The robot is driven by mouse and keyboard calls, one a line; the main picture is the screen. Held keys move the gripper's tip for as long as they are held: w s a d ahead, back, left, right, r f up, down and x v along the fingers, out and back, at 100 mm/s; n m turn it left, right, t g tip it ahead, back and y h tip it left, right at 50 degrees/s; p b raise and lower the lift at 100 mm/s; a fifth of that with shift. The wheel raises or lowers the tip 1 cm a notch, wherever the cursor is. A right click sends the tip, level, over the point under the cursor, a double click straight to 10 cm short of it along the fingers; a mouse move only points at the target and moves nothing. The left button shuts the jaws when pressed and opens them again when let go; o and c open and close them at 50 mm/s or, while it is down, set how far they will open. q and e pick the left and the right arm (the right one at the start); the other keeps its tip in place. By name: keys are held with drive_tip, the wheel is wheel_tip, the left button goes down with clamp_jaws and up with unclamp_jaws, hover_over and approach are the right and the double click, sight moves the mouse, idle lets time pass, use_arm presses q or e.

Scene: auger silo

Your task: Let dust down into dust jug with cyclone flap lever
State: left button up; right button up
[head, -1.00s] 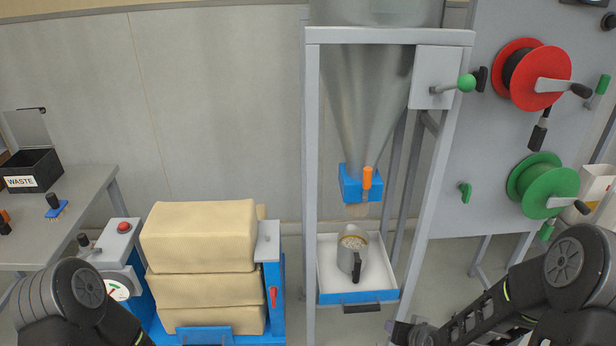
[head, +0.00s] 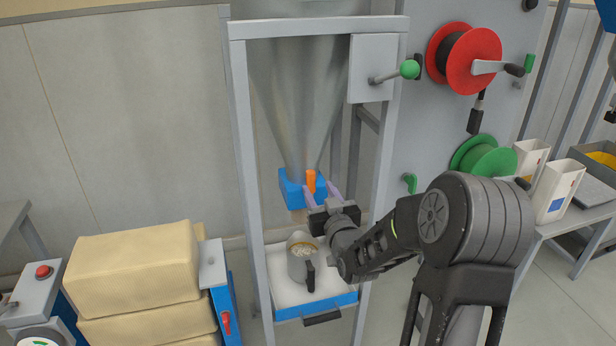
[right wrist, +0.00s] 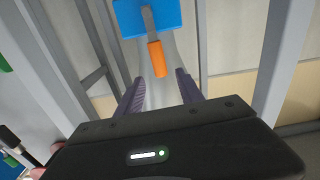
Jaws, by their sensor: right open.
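The cyclone flap lever (head: 311,181) has an orange grip and sits on the blue flap box (head: 290,190) under the grey cone (head: 295,100). In the right wrist view the orange lever (right wrist: 157,59) hangs from the blue box (right wrist: 130,18). My right gripper (head: 321,190) is open, its purple fingers on either side of the lever in the picture; in the wrist view (right wrist: 158,92) the lever end lies just beyond the fingertips, with no clear contact. The dust jug (head: 298,265), grey with a dark handle, stands below in the white tray and holds pale dust. My left gripper is not seen.
The blue-fronted tray (head: 290,312) sits between grey frame posts (head: 246,180). A green-knobbed lever (head: 408,70) is on the frame's upper right. Red (head: 468,58) and green (head: 485,160) reels hang on the panel. Stacked tan bales (head: 135,270) stand at left.

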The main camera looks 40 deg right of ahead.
sight(312, 179)
drive_tip(key=x, duration=0.7)
drive_tip(key=shift+w+d+p, duration=0.1)
drive_tip(key=shift+w+p, duration=0.2)
drive_tip(key=shift+c, duration=0.2)
clamp_jaws()
idle(0.9)
